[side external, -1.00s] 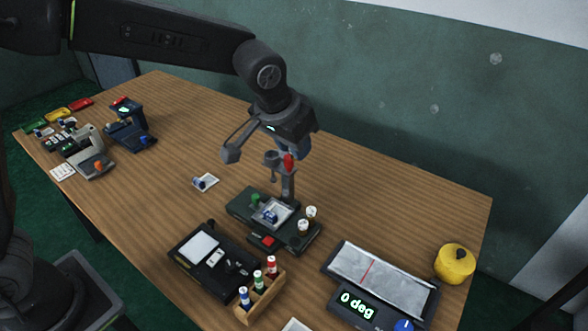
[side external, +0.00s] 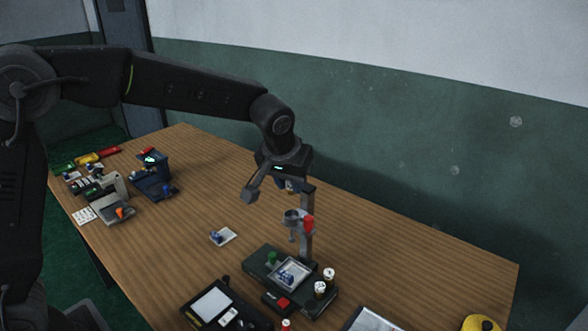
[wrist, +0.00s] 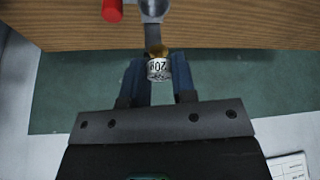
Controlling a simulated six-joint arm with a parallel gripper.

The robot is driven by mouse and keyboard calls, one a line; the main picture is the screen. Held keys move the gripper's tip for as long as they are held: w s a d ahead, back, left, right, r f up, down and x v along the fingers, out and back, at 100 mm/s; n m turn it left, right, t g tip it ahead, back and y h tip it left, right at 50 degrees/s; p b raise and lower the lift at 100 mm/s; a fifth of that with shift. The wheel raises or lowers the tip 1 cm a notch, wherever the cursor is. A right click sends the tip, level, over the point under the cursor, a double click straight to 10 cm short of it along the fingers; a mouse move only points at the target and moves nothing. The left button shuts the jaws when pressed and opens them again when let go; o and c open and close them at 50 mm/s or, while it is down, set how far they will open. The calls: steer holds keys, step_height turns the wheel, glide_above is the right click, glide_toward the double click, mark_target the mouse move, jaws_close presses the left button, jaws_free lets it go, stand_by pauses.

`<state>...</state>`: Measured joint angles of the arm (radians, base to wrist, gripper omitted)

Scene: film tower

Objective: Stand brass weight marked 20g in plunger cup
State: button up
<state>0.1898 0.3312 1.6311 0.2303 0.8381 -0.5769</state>
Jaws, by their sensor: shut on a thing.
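My gripper (side external: 290,187) is shut on the brass weight (wrist: 158,69), which has a white band with an upside-down 20g marking in the wrist view. The weight sits between the two blue fingers (wrist: 158,80). In the side view the weight is hard to make out behind the fingers. The plunger cup (side external: 291,214) is a small grey cup on an arm of the upright column, just below the fingers there. Its grey round form (wrist: 153,7) shows at the top of the wrist view, ahead of the weight. The weight appears apart from the cup.
The grey column (side external: 307,235) rises close to the right of my gripper, with a red knob (side external: 309,222) by the cup. Two white-banded weights (side external: 328,273) (side external: 320,287) stand on the dark base (side external: 260,264). The table behind is clear.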

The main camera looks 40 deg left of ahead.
mark_target(292, 218)
steer(key=shift+f, duration=3.1)
steer(key=shift+s+f, duration=0.2)
steer(key=shift+f, duration=0.45)
steer(key=o, duration=1)
steer(key=shift+a, duration=0.15)
steer(key=shift+o, duration=0.8)
